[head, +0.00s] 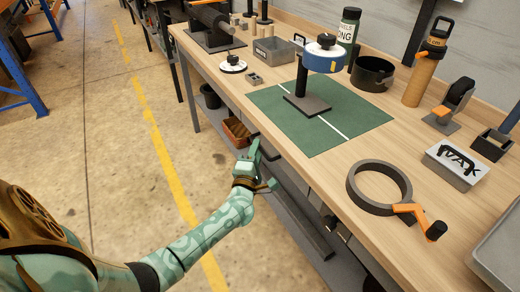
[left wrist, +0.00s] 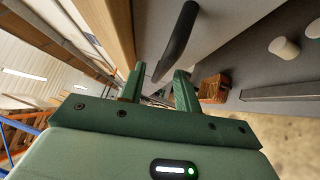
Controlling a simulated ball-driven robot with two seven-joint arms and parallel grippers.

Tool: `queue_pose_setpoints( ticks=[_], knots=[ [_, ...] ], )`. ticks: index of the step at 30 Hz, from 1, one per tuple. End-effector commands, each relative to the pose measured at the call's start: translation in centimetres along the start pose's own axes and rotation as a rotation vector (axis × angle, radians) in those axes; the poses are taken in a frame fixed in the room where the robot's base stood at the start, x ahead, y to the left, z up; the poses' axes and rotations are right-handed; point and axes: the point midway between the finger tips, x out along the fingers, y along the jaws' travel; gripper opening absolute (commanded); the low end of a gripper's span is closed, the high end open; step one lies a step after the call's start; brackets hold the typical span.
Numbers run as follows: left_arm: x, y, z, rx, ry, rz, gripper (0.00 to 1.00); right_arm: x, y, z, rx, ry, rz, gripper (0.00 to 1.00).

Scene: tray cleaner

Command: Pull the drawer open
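In the left wrist view a grey drawer front (left wrist: 225,32) lies under the wooden table edge, with a long black bar handle (left wrist: 178,42) on it. My left gripper (head: 264,163) is at the table's front edge, just below the worktop. Its green fingers also show in the left wrist view (left wrist: 159,70). They are open, and the near end of the handle shows in the gap between the fingertips. I cannot tell whether they touch it. In the head view my gripper and the worktop hide most of the drawer front. My right gripper is out of view.
The worktop (head: 300,179) holds a green mat (head: 351,115) with a stand, a dark ring (head: 357,190) with an orange clamp, and several tools. A brown basket (head: 236,131) sits on the lower shelf. The floor (head: 85,150) left of the table is clear.

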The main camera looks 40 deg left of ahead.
Motion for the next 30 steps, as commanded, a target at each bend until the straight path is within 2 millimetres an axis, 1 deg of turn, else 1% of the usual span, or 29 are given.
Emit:
queue_pose_setpoints(
  ticks=[1,3,6,14,15,17,18,26,30],
  knots=[
    [0.7,-0.2,-0.1,0.002,0.001,0.000,0.33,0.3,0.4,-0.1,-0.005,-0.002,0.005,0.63],
    [1.4,-0.2,-0.1,0.001,0.001,-0.001,0.33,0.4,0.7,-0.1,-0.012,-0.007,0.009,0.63],
    [1.9,-0.1,-0.1,0.001,0.001,0.000,0.33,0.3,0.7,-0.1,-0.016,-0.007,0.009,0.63],
    [2.1,0.1,0.0,0.000,0.000,0.000,0.33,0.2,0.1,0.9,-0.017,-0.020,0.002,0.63],
    [2.1,0.1,0.0,0.000,0.000,0.000,0.27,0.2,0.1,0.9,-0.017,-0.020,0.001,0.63],
    [2.1,0.1,0.0,0.000,0.000,0.000,0.10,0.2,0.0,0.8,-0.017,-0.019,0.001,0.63],
    [2.1,0.1,0.0,0.000,0.000,0.000,0.00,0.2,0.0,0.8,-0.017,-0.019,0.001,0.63],
    [1.9,0.1,-0.2,0.001,0.000,-0.001,0.00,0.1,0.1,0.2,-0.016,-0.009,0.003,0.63],
    [0.8,0.5,-1.2,0.002,-0.001,-0.002,0.00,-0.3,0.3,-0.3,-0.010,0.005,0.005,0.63]
  ],
)
